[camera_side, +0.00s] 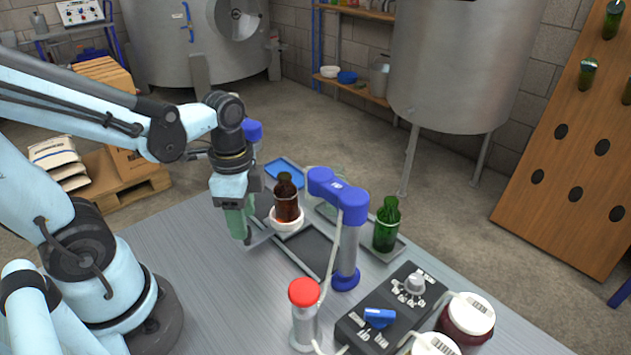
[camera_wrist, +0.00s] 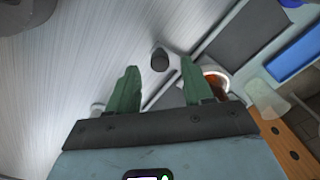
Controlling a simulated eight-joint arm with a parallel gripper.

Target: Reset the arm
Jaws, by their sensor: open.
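My gripper (camera_side: 240,228) points down over the grey table (camera_side: 200,268), just left of a brown bottle (camera_side: 287,202). Its green fingers are spread apart in the wrist view (camera_wrist: 157,70), with nothing held between them. The brown bottle stands upright on a white round stand (camera_side: 287,222). In the wrist view, part of an orange-brown round shape with a white rim (camera_wrist: 222,78) shows beside the right finger. I cannot tell whether the gripper touches the stand in the side view.
A blue arched device (camera_side: 340,195) stands right of the brown bottle. A green bottle (camera_side: 387,228) is behind it. A red-capped container (camera_side: 303,312), a control box (camera_side: 375,318) and jars (camera_side: 467,320) fill the front right. The table's left part is clear.

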